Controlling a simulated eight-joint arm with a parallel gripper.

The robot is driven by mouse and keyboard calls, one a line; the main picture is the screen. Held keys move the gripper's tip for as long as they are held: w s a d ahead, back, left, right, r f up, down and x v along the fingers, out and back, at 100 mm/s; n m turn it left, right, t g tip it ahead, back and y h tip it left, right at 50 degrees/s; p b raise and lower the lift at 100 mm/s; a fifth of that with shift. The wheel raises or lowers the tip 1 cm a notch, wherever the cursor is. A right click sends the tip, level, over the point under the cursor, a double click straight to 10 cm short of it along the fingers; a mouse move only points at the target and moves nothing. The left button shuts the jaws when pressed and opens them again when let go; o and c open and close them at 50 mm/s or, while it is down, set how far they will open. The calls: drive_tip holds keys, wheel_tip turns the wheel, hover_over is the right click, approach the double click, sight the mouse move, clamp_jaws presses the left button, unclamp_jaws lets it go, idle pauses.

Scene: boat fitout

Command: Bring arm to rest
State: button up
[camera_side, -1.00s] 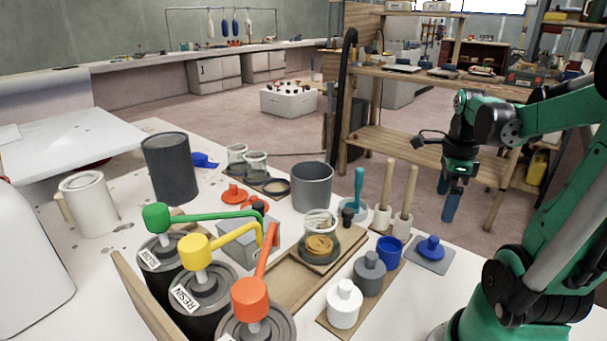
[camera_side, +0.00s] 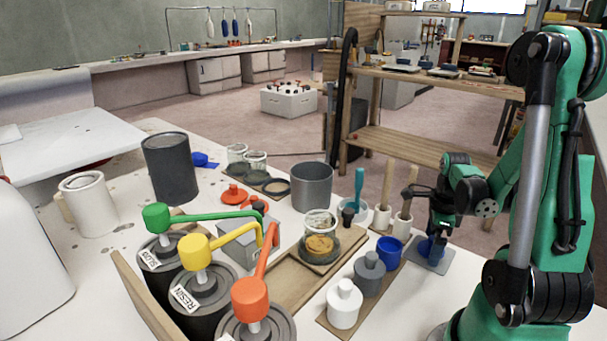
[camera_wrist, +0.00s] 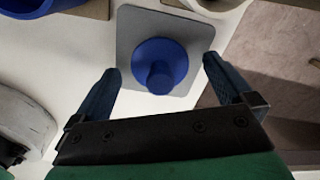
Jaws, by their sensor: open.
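My gripper (camera_side: 433,241) is low over the right end of the table, at the grey square plate (camera_side: 436,263) with the blue knobbed piece on it. In the wrist view my gripper (camera_wrist: 165,82) is open, with one dark blue finger on each side of the blue knobbed piece (camera_wrist: 160,66). The piece rests on the grey plate (camera_wrist: 127,32), and nothing is held. The side view does not show whether the fingers touch the piece, and my gripper hides most of it there.
A blue cup (camera_side: 389,250) stands just left of my gripper. Grey (camera_side: 369,272) and white (camera_side: 344,303) bottles stand nearer the camera. Wooden-handled tools (camera_side: 405,216) stand upright behind. A wooden shelf unit (camera_side: 420,153) is beyond the table.

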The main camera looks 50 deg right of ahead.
wheel_tip(320, 180, up, 20)
drive_tip(key=w+a+r, duration=0.4)
drive_tip(key=a+r, duration=0.1)
drive_tip(key=shift+w+a, duration=0.3)
drive_tip(key=shift+w, duration=0.1)
idle(0.5)
